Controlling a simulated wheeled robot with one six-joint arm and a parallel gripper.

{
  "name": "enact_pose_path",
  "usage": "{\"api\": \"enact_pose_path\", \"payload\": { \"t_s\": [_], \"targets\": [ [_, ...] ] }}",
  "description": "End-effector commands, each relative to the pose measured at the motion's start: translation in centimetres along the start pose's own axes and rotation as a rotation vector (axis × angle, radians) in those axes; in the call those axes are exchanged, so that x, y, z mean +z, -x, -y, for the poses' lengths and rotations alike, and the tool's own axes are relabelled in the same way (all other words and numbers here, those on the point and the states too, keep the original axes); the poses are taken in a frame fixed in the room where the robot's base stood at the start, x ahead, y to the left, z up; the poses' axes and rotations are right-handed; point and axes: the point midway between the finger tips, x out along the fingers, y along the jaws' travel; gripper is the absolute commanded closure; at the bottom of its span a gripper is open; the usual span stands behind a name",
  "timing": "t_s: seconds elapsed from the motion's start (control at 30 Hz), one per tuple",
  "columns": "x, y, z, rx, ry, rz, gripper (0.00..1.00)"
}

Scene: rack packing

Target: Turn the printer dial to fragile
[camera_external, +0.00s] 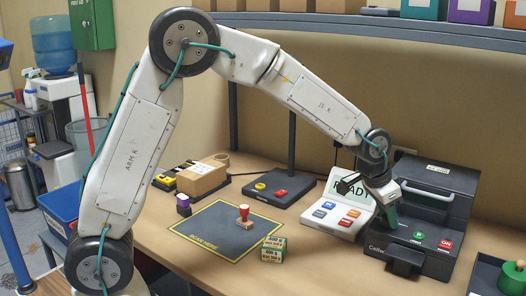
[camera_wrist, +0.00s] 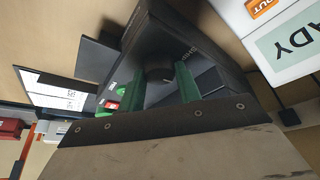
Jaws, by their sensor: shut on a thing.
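The dark grey printer (camera_external: 436,190) stands at the right of the bench, with a green button (camera_external: 418,237) and a red button (camera_external: 446,243) on its front. My gripper (camera_external: 386,218) is at the printer's left front. In the wrist view the green fingers of my gripper (camera_wrist: 160,88) are shut on the dark round dial (camera_wrist: 158,72) on the printer's face (camera_wrist: 165,40). The external view hides the dial behind my gripper.
A white panel reading READY (camera_external: 348,198) with coloured buttons stands just left of the printer. A black-and-yellow mat (camera_external: 215,240) bears a red stamp (camera_external: 243,213). A dark tray (camera_external: 490,273) is at the far right.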

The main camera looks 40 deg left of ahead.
Motion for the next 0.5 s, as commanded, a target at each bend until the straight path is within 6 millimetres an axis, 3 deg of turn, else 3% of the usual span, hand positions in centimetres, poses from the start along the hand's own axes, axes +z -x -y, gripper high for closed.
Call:
{"api": "enact_pose_path", "payload": {
  "t_s": [0.5],
  "targets": [
    [-0.13,-0.02,0.36,0.187,-0.448,0.000,0.89]
  ]
}}
